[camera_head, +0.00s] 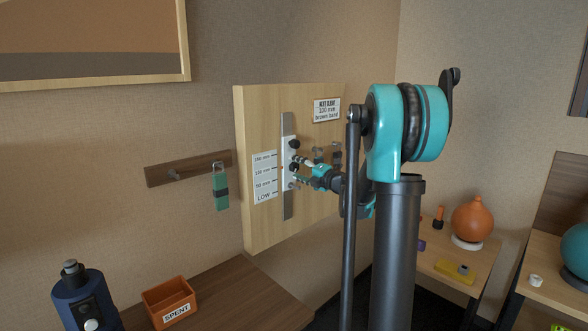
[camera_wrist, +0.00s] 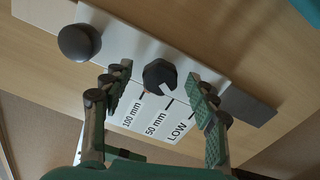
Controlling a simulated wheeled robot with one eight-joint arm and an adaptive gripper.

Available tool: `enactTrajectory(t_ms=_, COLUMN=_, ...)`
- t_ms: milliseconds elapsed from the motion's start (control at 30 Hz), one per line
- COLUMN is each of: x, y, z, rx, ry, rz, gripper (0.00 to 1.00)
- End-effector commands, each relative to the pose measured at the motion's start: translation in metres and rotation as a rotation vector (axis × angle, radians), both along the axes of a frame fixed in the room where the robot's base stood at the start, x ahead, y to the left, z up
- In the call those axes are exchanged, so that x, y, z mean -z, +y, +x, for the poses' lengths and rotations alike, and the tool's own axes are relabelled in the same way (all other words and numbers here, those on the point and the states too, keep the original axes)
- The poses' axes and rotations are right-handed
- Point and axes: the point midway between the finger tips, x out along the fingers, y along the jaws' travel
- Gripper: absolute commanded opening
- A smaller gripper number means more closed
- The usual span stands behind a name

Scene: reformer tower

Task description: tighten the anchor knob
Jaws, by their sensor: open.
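In the wrist view a black faceted knob (camera_wrist: 160,77) with a white mark sits on a pale metal rail (camera_wrist: 262,108), near the 50 mm and 100 mm marks. A round black ball knob (camera_wrist: 79,42) sits further left on the same rail. Neither knob is labelled as the anchor knob. My gripper (camera_wrist: 158,84) is open, with one finger on each side of the faceted knob; contact cannot be told. In the head view my gripper (camera_head: 305,172) is close to the upright rail (camera_head: 288,205) on a wooden board (camera_head: 262,230), where two dark knobs show, the upper one (camera_head: 294,144) above my gripper.
A white scale (camera_head: 265,178) is beside the rail. A sign (camera_head: 326,111) and small fittings (camera_head: 322,155) are on the board to the right. A green tag (camera_head: 220,190) hangs from a wall rack (camera_head: 160,174). An orange SPENT bin (camera_head: 170,302) and blue device (camera_head: 85,298) stand below left.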

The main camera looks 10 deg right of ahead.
Motion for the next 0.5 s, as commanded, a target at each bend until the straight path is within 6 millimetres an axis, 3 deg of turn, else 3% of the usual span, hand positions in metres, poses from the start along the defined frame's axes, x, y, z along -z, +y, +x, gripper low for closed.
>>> enactTrajectory(t_ms=500, x=0.0001, y=0.0000, z=0.0000, rx=0.000, ry=-0.357, rz=-0.492, gripper=0.58)
